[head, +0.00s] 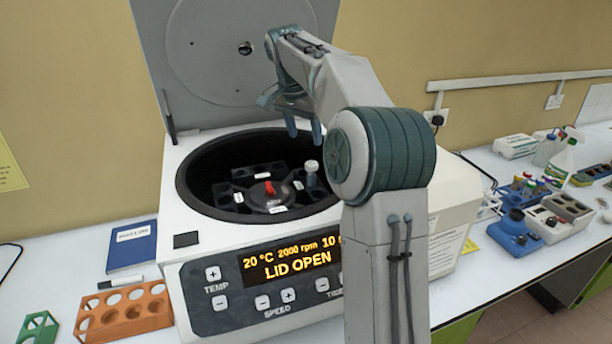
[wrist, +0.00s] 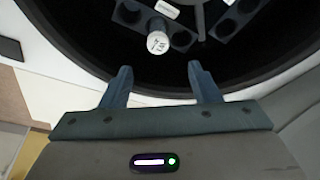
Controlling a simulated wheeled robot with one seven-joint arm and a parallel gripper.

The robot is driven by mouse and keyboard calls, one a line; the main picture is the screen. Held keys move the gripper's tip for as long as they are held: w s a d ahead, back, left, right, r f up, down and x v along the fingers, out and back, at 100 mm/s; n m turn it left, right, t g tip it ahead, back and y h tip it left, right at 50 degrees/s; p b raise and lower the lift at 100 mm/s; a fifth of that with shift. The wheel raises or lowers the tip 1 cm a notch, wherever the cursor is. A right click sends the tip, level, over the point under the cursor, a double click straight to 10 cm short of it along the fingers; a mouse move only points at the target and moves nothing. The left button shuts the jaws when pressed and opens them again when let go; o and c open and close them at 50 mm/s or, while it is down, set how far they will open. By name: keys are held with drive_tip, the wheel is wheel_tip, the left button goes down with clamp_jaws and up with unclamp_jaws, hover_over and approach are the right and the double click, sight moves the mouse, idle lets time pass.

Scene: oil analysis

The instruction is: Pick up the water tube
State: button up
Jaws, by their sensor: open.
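A tube with a white cap (head: 312,167) stands in a rotor slot on the right side of the open centrifuge (head: 455,205). In the wrist view its white cap (wrist: 157,42) with dark marking shows ahead of my fingers, a little above the gap between them. I cannot read for sure whether it is the water tube. My gripper (head: 305,130) is above the back right of the centrifuge bowl, open and empty. In the wrist view my gripper (wrist: 158,80) shows two separate fingers with nothing between them. The lower part of the tube is hidden in the slot.
The raised lid (head: 215,55) stands behind the bowl. An orange rack (head: 125,312), a green rack (head: 38,328) and a blue notebook (head: 132,246) lie left; bottles and holders crowd the right bench.

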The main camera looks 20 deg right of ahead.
sight(311, 164)
drive_tip(key=x, duration=0.7)
drive_tip(key=shift+s+d+f, duration=0.15)
drive_tip(key=shift+s+f, duration=0.05)
drive_tip(key=shift+p+x, duration=1.15)
drive_tip(key=shift+x, duration=1.55)
drive_tip(key=shift+w, duration=0.1)
drive_tip(key=c, duration=1.1)
